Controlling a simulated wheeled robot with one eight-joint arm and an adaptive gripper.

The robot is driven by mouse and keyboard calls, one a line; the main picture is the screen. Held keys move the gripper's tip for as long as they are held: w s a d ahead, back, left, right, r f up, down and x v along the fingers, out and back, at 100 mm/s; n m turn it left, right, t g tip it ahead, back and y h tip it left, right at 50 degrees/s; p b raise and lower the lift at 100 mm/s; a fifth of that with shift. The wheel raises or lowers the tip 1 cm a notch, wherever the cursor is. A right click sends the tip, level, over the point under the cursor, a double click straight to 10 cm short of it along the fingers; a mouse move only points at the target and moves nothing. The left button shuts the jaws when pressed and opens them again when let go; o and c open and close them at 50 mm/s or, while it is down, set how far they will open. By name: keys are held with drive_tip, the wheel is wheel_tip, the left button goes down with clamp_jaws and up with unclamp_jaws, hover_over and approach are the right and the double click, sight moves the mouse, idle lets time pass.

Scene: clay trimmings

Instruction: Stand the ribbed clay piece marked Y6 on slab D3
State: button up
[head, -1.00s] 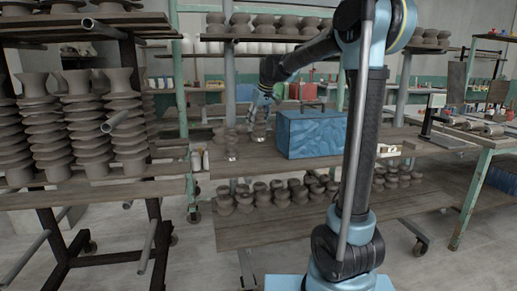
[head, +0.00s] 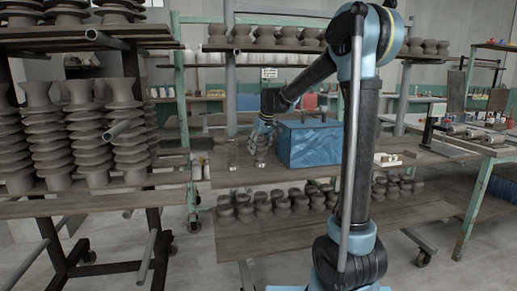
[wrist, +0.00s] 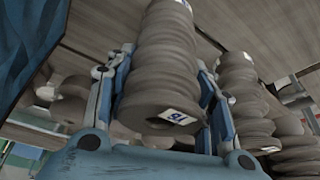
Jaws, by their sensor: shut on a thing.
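My gripper (wrist: 163,90) is shut around a ribbed grey clay piece (wrist: 160,65) in the wrist view, with a finger on each side. The piece has stacked rings and a flat near end with a white label; its dark marks are not clear enough to read surely as Y6. In the head view my gripper (head: 262,133) is over the wooden bench (head: 225,180), just left of the blue box. Clay pieces stand there, one of them (head: 233,152) left of the gripper. Small white tags show at the bench's front edge. I cannot pick out slab D3.
The blue box (head: 310,143) stands close to the right of my gripper. More ribbed pieces (wrist: 240,90) stand right of the held one in the wrist view. A lower shelf (head: 300,230) holds several clay pieces. A loaded rack (head: 75,195) stands at the left.

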drive_tip(key=shift+f, duration=0.15)
drive_tip(key=o, duration=1.5)
drive_tip(key=shift+o, duration=0.2)
drive_tip(key=v, duration=1.7)
drive_tip(key=shift+r, duration=0.2)
